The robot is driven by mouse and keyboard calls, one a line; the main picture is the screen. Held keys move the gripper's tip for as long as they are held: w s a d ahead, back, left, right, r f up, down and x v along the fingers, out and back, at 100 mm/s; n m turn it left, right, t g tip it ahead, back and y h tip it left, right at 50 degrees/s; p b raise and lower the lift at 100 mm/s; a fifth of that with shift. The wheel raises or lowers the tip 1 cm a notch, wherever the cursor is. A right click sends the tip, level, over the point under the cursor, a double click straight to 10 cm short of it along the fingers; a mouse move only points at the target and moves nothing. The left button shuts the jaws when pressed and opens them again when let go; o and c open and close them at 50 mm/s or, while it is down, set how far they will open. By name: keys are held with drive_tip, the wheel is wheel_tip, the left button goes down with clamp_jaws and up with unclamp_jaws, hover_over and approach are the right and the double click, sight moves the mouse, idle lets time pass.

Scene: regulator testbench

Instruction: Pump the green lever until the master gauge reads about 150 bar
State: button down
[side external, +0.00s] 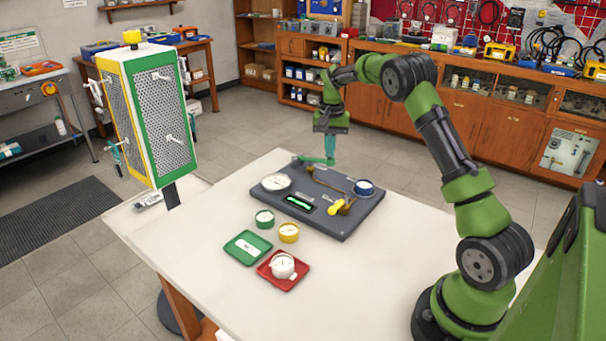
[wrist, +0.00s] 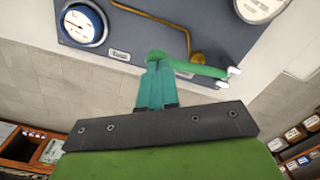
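The green lever (side external: 316,160) is at the far edge of the dark panel (side external: 345,226). In the wrist view the lever (wrist: 200,69) runs from a round knob to a pale bracket on the right. My gripper (side external: 331,158) has teal fingers, pressed together and pointing down at the knob end. In the wrist view the fingertips (wrist: 156,68) overlap or touch the knob; no grip around it is clear. A large white-faced gauge (side external: 275,182) sits at the panel's left, and a blue-rimmed gauge (side external: 364,187) at its right. The wrist view shows the blue gauge's needle (wrist: 82,24), but its reading is too small to tell.
The panel also carries a lit green display (side external: 299,203), a yellow handle (side external: 336,208) and a brass pipe (side external: 330,184). Green (side external: 264,218) and yellow (side external: 289,232) round gauges stand before it. Green (side external: 235,254) and red (side external: 273,281) trays lie nearer. The table's right front is clear.

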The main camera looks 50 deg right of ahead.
drive_tip(key=shift+f, duration=1.7)
drive_tip(key=shift+r, duration=2.95)
drive_tip(key=shift+f, duration=0.1)
drive_tip(key=shift+f, duration=2.85)
drive_tip(key=shift+r, duration=2.95)
